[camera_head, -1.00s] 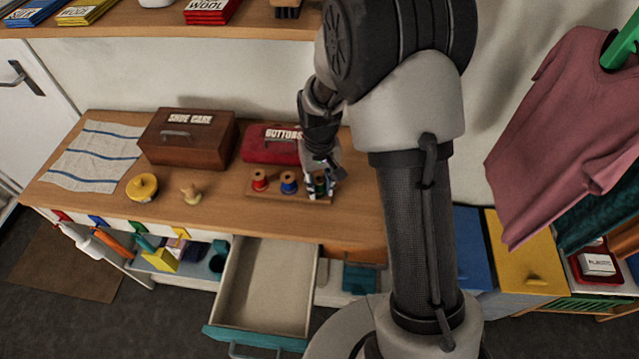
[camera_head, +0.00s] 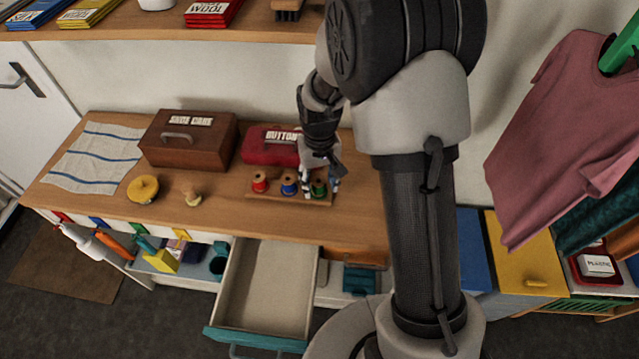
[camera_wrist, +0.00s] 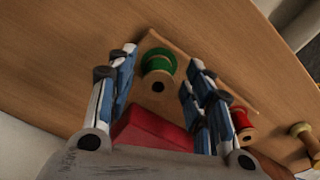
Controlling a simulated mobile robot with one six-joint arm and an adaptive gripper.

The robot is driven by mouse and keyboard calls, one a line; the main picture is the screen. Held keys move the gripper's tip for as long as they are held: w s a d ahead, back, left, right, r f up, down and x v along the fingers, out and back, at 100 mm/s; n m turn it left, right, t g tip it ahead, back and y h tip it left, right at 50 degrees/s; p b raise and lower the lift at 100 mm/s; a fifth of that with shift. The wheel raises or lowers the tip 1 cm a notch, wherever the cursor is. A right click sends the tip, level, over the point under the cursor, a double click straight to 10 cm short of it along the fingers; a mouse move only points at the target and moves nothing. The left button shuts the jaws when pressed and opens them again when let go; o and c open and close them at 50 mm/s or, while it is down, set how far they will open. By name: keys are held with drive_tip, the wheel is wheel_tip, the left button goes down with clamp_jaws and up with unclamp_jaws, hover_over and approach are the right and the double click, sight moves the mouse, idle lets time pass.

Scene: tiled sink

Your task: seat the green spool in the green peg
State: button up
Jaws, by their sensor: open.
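The green spool (camera_head: 319,189) stands at the right end of a wooden rack (camera_head: 262,197) on the counter, in line with a blue spool (camera_head: 289,185) and a red spool (camera_head: 260,183). In the wrist view the green spool (camera_wrist: 158,60) shows between the spread fingers, with gaps on both sides and a dark hole in its wooden top. My gripper (camera_head: 321,186) is open around or just above it. The green peg itself is hidden, so its fit in the spool cannot be seen. The red spool (camera_wrist: 241,120) also shows beyond the right fingers.
A red buttons box (camera_head: 268,147) stands close behind the rack, beside a brown shoe care box (camera_head: 188,140). A yellow round object (camera_head: 143,189) and a small wooden piece (camera_head: 190,194) lie left. An open drawer (camera_head: 262,290) juts out in front. Counter right of the rack looks clear.

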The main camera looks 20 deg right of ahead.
sight(320, 184)
drive_tip(key=s+r+t+p, duration=0.1)
drive_tip(key=s+r, duration=0.4)
drive_tip(key=r, duration=0.6)
drive_tip(key=s+r+t+p, duration=0.15)
drive_tip(key=s+r, duration=0.35)
drive_tip(key=r, duration=0.7)
drive_tip(key=s+r+t, duration=0.2)
drive_tip(key=s+r, duration=0.1)
drive_tip(key=s, duration=1)
drive_tip(key=shift+s, duration=0.25)
drive_tip(key=shift+r, duration=0.15)
